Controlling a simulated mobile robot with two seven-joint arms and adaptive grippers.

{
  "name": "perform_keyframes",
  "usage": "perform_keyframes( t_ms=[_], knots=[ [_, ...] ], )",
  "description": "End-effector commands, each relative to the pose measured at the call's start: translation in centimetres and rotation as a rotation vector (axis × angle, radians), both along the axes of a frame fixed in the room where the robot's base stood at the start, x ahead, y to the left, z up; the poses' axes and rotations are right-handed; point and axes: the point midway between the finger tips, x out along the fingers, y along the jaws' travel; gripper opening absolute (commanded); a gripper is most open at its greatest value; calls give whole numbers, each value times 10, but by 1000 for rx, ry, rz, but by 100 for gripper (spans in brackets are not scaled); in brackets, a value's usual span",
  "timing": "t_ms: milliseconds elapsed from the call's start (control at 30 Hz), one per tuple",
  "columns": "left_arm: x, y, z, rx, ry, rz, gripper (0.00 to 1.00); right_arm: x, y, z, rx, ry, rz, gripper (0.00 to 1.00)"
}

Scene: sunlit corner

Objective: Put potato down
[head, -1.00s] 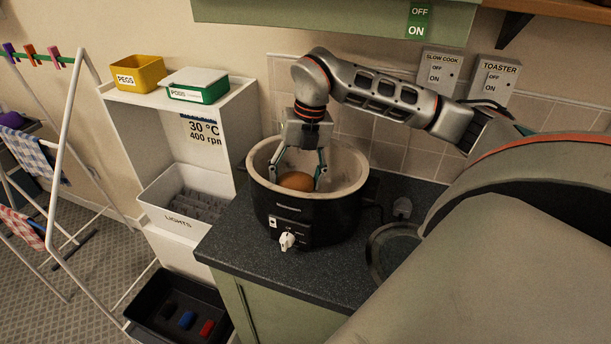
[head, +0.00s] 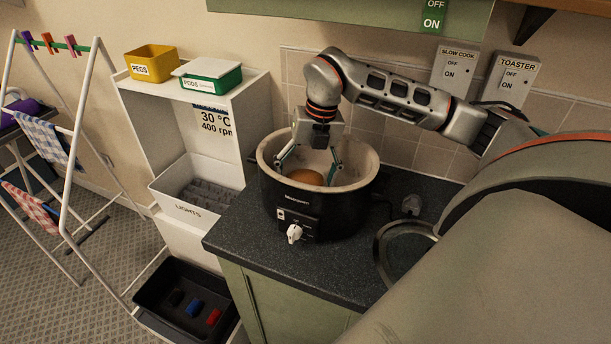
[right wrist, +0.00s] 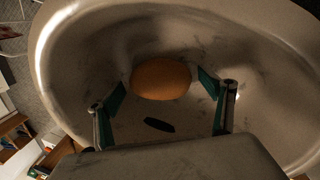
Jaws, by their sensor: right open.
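The potato (head: 306,177) is brown and oval, and lies inside the pale bowl of the black slow cooker (head: 312,212) on the counter. My right gripper (head: 308,175) reaches down into the bowl from above. Its two fingers are spread apart around the potato. In the right wrist view the potato (right wrist: 161,78) lies on the bowl's floor, with gaps between it and the fingertips (right wrist: 168,92). A small dark oval mark shows on the bowl floor near it. My left gripper is not in view.
The slow cooker's rim (head: 371,183) surrounds my right gripper closely. A glass lid (head: 404,254) lies on the dark counter (head: 270,262) to the right. A white shelf unit (head: 247,105) with tubs stands to the left, beside a drying rack (head: 75,150).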

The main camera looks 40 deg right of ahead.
Motion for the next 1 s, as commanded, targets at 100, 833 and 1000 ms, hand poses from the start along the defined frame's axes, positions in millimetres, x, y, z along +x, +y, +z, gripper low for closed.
perform_keyframes(
  t_ms=[100,833,1000],
  knots=[
    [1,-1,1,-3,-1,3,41,1,-1,9,-1,-4,-1,81],
    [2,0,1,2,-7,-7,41,-7,-11,76,0,0,0,81],
    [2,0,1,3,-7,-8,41,-7,-11,76,-1,-1,0,81]
  ],
)
